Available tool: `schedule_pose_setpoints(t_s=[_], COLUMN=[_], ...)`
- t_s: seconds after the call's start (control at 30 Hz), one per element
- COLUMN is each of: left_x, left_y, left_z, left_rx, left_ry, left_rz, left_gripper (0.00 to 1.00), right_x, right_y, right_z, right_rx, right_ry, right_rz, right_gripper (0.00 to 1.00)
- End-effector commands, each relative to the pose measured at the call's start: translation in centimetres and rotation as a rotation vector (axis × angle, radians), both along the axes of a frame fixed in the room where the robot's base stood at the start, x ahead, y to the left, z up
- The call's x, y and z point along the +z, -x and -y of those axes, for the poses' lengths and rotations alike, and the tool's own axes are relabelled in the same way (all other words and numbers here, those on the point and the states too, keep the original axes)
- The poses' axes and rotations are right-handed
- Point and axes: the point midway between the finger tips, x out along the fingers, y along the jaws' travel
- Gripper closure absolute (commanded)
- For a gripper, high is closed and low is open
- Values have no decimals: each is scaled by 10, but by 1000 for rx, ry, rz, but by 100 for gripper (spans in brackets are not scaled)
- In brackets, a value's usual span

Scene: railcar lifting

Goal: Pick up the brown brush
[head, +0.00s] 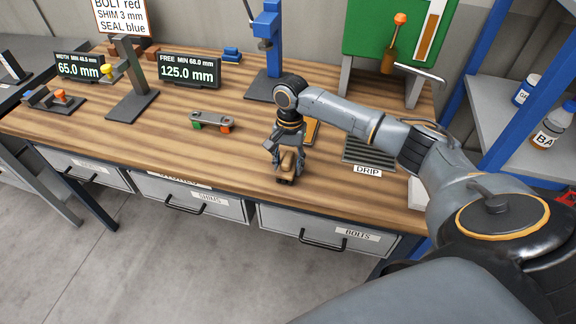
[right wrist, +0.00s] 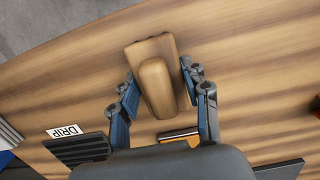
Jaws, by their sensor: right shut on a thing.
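The brown brush (head: 286,166) is near the front edge of the wooden bench, below my right gripper (head: 289,155). In the right wrist view the brush (right wrist: 155,88) has a rounded tan handle on a wider block and sits between the fingers of my right gripper (right wrist: 160,82). The right gripper is shut on the brush, with a finger along each side. I cannot tell whether the brush's underside touches the bench. My left gripper is not in view.
A ribbed tray (head: 369,151) labelled DRIP lies right of the gripper. A small grey link with green and orange ends (head: 212,122) lies to the left. A blue press (head: 268,60) and a display reading 125.0 mm (head: 189,71) stand behind. Bare wood (head: 175,150) lies front left.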

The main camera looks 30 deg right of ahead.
Motion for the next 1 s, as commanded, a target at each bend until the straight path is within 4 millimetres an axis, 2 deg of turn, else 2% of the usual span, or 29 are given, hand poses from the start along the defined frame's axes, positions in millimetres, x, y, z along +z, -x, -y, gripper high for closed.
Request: schedule_pose_setpoints(t_s=[0.17, 0.27, 0.47, 0.7, 0.8, 1.0], left_x=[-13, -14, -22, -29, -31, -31], left_y=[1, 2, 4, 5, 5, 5], left_z=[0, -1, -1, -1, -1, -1], left_rx=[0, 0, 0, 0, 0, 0], left_ry=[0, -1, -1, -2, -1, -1], left_rz=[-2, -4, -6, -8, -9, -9], left_gripper=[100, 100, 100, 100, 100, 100], right_x=[21, 39, 86, 108, 115, 123], right_y=[-2, 10, 43, 87, 100, 113], right_z=[0, -8, -30, -61, -69, -78], right_rx=[0, 5, 6, 6, 4, 1], right_ry=[-2, -1, 1, -1, 1, -1], right_rz=[7, 4, 8, 4, 2, 2], right_gripper=[89, 89, 89, 89, 89, 89])
